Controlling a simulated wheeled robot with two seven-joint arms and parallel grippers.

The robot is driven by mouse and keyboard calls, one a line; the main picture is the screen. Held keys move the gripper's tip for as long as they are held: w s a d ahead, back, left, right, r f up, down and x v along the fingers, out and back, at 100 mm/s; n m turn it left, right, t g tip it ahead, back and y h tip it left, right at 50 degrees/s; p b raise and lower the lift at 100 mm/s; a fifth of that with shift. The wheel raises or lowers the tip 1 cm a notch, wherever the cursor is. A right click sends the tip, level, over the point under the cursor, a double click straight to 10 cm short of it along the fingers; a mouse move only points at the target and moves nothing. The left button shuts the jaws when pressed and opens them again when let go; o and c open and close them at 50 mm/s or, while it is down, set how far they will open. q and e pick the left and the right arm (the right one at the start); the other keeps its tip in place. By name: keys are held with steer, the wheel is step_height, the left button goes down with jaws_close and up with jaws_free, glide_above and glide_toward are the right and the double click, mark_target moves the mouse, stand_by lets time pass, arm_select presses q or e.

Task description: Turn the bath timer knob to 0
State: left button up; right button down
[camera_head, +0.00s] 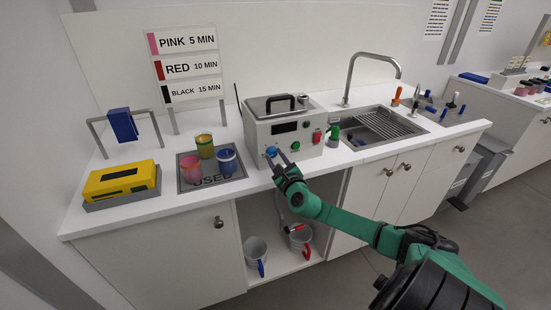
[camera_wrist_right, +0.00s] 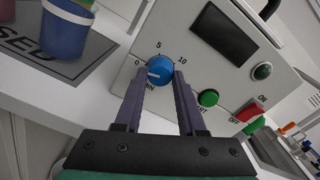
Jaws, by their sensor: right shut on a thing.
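The bath timer knob (camera_head: 271,152) is a round blue dial on the front of the grey bath unit (camera_head: 311,127). In the right wrist view the knob (camera_wrist_right: 160,67) sits below the marks 0, 5 and 10. Its white pointer line lies nearly level and points left, on the side of the 0 mark. My right gripper (camera_wrist_right: 160,76) is shut on the knob, one finger on its left and one on its right. In the head view my right gripper (camera_head: 278,162) partly covers the unit's lower front. My left gripper is not in view.
The green START button (camera_wrist_right: 208,98) and red switch (camera_wrist_right: 246,111) are right of the knob. Pigment jars (camera_head: 204,144) stand on the grey USED mat (camera_head: 239,172) to the left. A yellow device (camera_head: 120,182) is farther left, and a sink (camera_head: 374,134) is right.

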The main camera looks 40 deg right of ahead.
steer(key=c, duration=0.7)
jaws_free()
steer(key=shift+f, duration=0.2)
steer(key=shift+c, duration=0.2)
steer(key=shift+o, duration=1.2)
steer(key=shift+r, duration=0.1)
steer(key=p+v, duration=0.1)
steer(key=v, duration=1.3)
steer(key=shift+s+p, duration=0.3)
steer(key=shift+p, duration=0.05)
